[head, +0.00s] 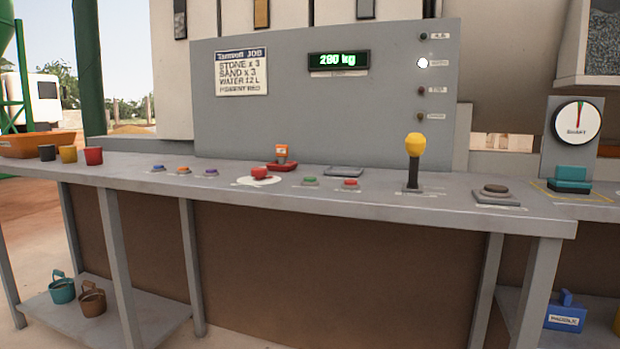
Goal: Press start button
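A green button (310,181) sits on a small grey base on the console top, near the middle. A red button (351,183) is just to its right. Which one is the start button cannot be read from the small labels. A larger dark round button (495,190) on a grey plate is near the right end. Blue (158,168), orange (183,170) and purple (210,171) buttons stand in a row on the left. Neither of my grippers is in view.
A yellow-knobbed lever (414,160) stands upright right of the red button. Several cups (93,155) stand at the left end. The upright panel (290,120) shows "280 kg".

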